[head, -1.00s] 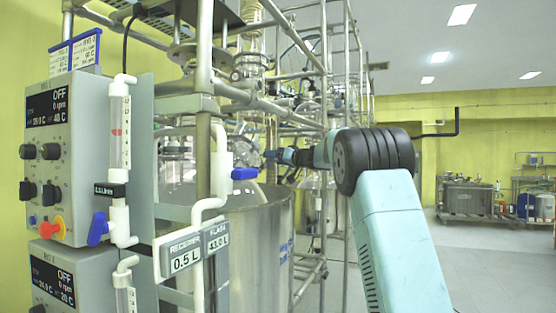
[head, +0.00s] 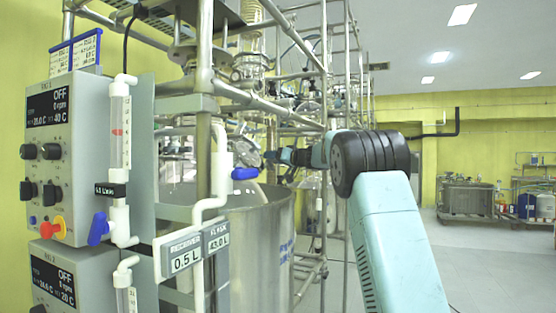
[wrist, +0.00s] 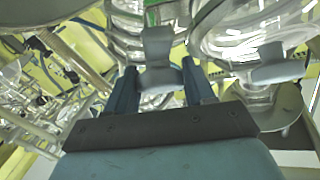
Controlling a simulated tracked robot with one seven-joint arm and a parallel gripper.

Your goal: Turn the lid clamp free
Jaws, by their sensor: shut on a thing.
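The lid clamp shows in the wrist view as a grey winged handle (wrist: 158,68) at the top middle, against the glass vessel. My gripper (wrist: 161,78) has one blue finger on each side of the handle's lower part and is shut on it. In the head view my gripper (head: 276,157) is small and reaches left to the glassware above the steel vessel; the clamp is too small to make out there. A second grey piece of like shape (wrist: 275,66) stands to the right in the wrist view, apart from my fingers.
A tall steel vessel (head: 262,245) stands under the glassware, inside a frame of metal pipes (head: 203,110). A control box (head: 50,150) and flow tube (head: 119,135) are at the left. Glass vessels (wrist: 235,38) crowd my gripper. Open floor (head: 480,260) lies at the right.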

